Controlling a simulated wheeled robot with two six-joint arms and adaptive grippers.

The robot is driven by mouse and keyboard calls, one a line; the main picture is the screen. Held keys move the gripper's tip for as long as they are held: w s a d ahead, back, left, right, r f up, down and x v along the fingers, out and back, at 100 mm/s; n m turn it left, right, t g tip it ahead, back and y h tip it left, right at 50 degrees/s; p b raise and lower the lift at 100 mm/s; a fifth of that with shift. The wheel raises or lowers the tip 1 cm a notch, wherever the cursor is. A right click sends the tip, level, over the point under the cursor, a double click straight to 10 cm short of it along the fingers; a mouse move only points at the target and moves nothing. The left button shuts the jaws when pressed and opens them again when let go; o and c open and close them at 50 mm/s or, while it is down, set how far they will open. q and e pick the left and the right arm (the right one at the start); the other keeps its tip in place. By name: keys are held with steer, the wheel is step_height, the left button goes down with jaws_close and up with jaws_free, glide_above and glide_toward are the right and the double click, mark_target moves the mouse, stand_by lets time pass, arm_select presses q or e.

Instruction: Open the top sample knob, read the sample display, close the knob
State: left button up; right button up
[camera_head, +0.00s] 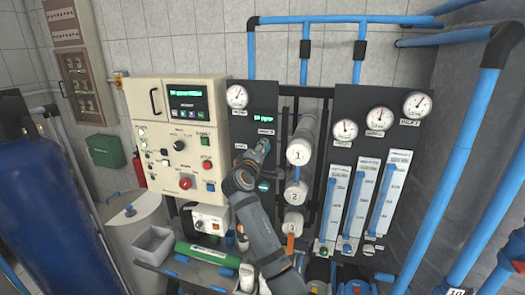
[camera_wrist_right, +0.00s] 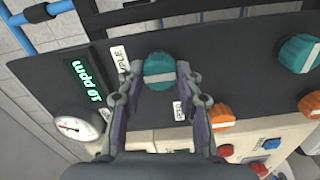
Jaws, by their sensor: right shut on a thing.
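The top sample knob (camera_wrist_right: 159,66) is teal and round, with a pale line across it, on the dark panel in the right wrist view. My right gripper (camera_wrist_right: 159,84) is shut on it, one finger on each side. The display also shows in the head view (camera_head: 264,119), above my right gripper (camera_head: 262,147), which hides the top knob there. My left gripper is in neither view.
Another teal knob (camera_wrist_right: 299,53) and an orange knob (camera_wrist_right: 221,117) are near the right gripper. A cream control cabinet (camera_head: 150,130) stands left of the arm. White filter housings (camera_head: 299,152) stand close on the right, with flowmeters (camera_head: 367,200) beyond.

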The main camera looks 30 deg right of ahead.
steer(key=o, duration=1.2)
steer(key=shift+c, duration=0.2)
steer(key=v, duration=0.7)
steer(key=shift+s+a, duration=0.2)
steer(key=shift+d, duration=0.1)
